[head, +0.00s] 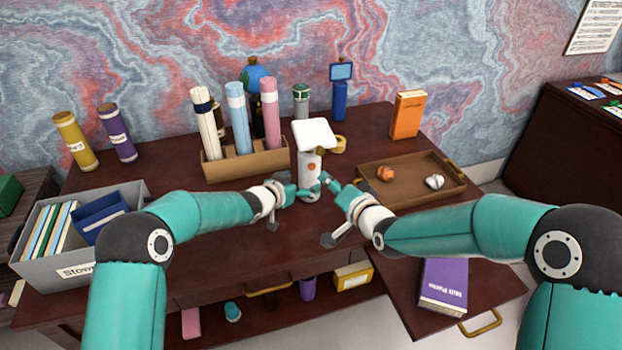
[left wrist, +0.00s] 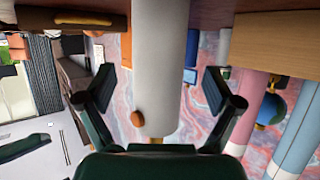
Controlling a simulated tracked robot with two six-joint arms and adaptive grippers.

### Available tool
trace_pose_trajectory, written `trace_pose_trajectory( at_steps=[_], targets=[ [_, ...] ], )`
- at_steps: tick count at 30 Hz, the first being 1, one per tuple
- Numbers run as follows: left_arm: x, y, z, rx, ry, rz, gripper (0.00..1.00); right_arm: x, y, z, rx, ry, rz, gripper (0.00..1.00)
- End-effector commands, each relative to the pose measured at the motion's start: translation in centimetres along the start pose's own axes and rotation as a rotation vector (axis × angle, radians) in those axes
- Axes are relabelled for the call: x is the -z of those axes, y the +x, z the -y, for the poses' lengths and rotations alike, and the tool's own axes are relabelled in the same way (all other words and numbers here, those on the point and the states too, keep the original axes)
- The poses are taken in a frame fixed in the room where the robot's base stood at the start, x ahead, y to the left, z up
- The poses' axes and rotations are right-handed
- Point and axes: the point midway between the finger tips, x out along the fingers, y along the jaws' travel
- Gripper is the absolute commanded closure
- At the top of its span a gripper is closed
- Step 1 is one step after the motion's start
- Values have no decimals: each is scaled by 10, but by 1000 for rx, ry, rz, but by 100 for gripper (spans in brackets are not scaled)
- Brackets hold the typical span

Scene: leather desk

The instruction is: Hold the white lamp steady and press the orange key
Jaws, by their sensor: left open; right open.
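The white lamp (head: 309,188) stands upright on the dark desk, with a tilted square white head (head: 315,134). A small orange key (head: 312,167) sits on its column. My left gripper (head: 300,191) is open at the lamp's left side. In the left wrist view, the lamp's white column (left wrist: 158,50) lies between the spread fingers of my left gripper (left wrist: 157,90), with gaps on both sides; the orange key (left wrist: 138,118) shows on its edge. My right gripper (head: 329,182) is open close to the lamp's right side, below key height. Whether it touches the lamp is unclear.
A cardboard holder (head: 250,163) with rolled tubes stands behind left of the lamp. A brown tray (head: 408,194) with two small objects lies to the right. A grey bin (head: 50,264) stands at left. An orange box (head: 408,115) stands at the back right.

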Motion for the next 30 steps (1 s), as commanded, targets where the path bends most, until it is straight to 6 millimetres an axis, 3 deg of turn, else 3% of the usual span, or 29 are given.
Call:
trace_pose_trajectory(
  at_steps=[3, 9, 22, 23, 30],
  targets=[
    [-1, 19, -1, 0, 1, 0, 9, 0, 0, 0, 0, 0, 0, 58],
    [0, 37, -1, -1, 1, 0, 9, 0, 0, 0, 0, 0, 0, 58],
    [0, 43, -1, 0, 0, -1, 9, 0, 0, 0, -1, 0, -1, 58],
    [0, 43, -1, 0, 0, -1, 10, 0, 0, 0, -1, 0, -1, 58],
    [0, 43, -1, 0, 0, 0, 50, 1, 0, -1, -1, 0, -1, 58]
  ],
)
